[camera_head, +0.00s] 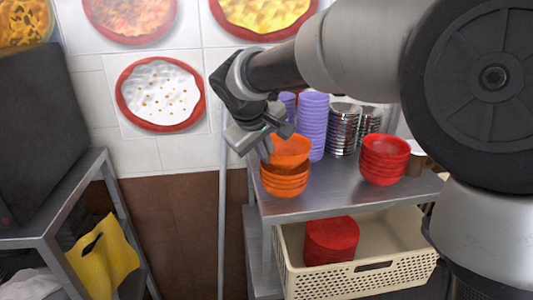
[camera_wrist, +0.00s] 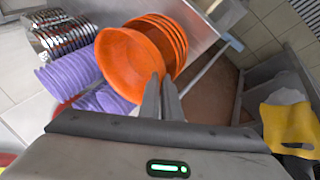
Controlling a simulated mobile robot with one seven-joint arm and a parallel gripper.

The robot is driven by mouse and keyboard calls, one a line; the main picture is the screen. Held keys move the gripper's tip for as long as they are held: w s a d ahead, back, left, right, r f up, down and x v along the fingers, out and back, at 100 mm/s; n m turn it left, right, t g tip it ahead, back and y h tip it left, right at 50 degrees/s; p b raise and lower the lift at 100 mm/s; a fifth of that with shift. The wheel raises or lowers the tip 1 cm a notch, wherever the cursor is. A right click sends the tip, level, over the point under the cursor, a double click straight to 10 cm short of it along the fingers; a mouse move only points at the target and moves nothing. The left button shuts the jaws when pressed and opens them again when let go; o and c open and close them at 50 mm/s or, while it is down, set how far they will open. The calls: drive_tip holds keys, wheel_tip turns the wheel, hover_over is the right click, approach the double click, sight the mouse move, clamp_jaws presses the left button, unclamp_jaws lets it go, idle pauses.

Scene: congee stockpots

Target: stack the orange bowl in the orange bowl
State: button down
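An orange bowl (camera_head: 291,149) is in my gripper (camera_head: 267,150), tilted and just above a stack of orange bowls (camera_head: 285,183) at the left end of the metal shelf. In the wrist view the held bowl (camera_wrist: 122,66) shows in front of the stacked bowls (camera_wrist: 170,38), overlapping them. The gripper's fingers (camera_wrist: 160,88) are close together at the held bowl's rim and look shut on it. The head view does not clearly show whether the held bowl touches the stack; the arm partly hides the fingertips.
Purple cups (camera_head: 312,125) stand close behind the orange stack, with metal bowls (camera_head: 343,130) beside them. Red bowls (camera_head: 384,160) are stacked on the right of the shelf (camera_head: 335,190). A cream basket (camera_head: 375,275) holding a red item sits below. A dark rack (camera_head: 70,215) is left.

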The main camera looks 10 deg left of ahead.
drive_tip(key=shift+f+b, duration=0.8)
idle(0.7)
idle(0.3)
drive_tip(key=c, duration=1.9)
unclamp_jaws()
drive_tip(key=v, duration=1.7)
drive_tip(key=shift+s+r+p, duration=0.2)
drive_tip(key=shift+r+p, duration=0.05)
drive_tip(key=shift+p, duration=0.05)
